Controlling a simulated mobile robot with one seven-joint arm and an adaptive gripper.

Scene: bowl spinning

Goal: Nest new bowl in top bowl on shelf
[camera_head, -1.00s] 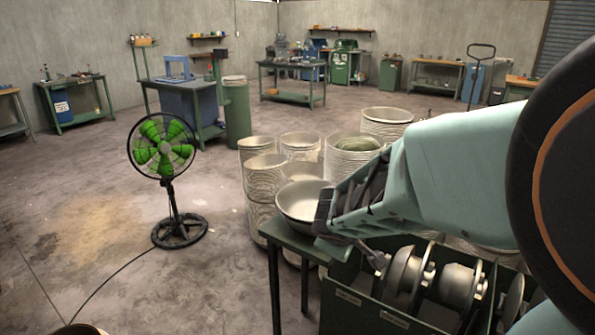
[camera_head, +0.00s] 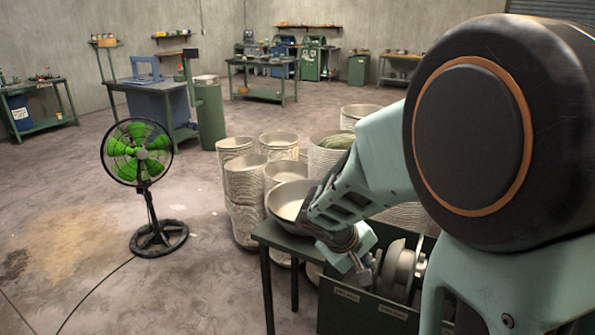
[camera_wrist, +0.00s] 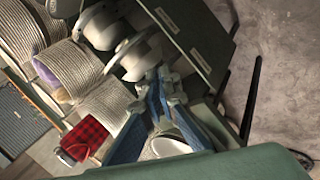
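A wide, shallow metal bowl (camera_head: 284,203) sits on a small green table (camera_head: 268,235) in the head view. My arm covers its right side, so I cannot tell whether it is one bowl or several nested. My gripper (camera_head: 362,268) is right of and below this bowl, by the table's right edge and over the near side of a green bin. In the wrist view my gripper (camera_wrist: 160,100) is in front of the bin's shiny metal pieces. Its fingers are small and cluttered there, and their opening is unclear. I see no bowl clearly held.
The green bin (camera_head: 352,308) holds several shiny round metal pieces (camera_head: 400,264). Floor between fan and table is clear.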

